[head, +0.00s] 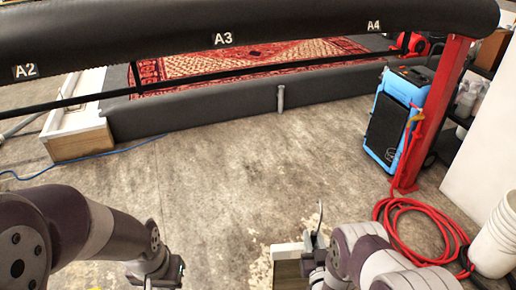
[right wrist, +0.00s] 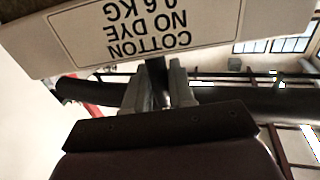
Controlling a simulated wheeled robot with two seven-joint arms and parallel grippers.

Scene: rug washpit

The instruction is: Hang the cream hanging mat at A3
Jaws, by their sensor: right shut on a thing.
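The black padded rail (head: 300,20) crosses the top of the head view, with the A3 label (head: 222,39) at its middle. My right gripper (head: 312,262) is low at centre right, below and well apart from the rail. It is shut on the cream hanging mat (head: 287,250), of which only a small pale edge shows. In the right wrist view a cream label panel (right wrist: 170,30), reading cotton, no dye, 0.6 kg upside down, lies just beyond the fingers (right wrist: 160,90). Most of the mat is hidden. My left gripper (head: 165,275) is at the bottom left; its jaws are unclear.
A2 (head: 25,70) and A4 (head: 374,25) labels flank A3. A red post (head: 435,110) carries the rail at right, beside a blue machine (head: 390,120) and a red hose (head: 400,210). White buckets (head: 495,235) stand far right. The middle floor is clear.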

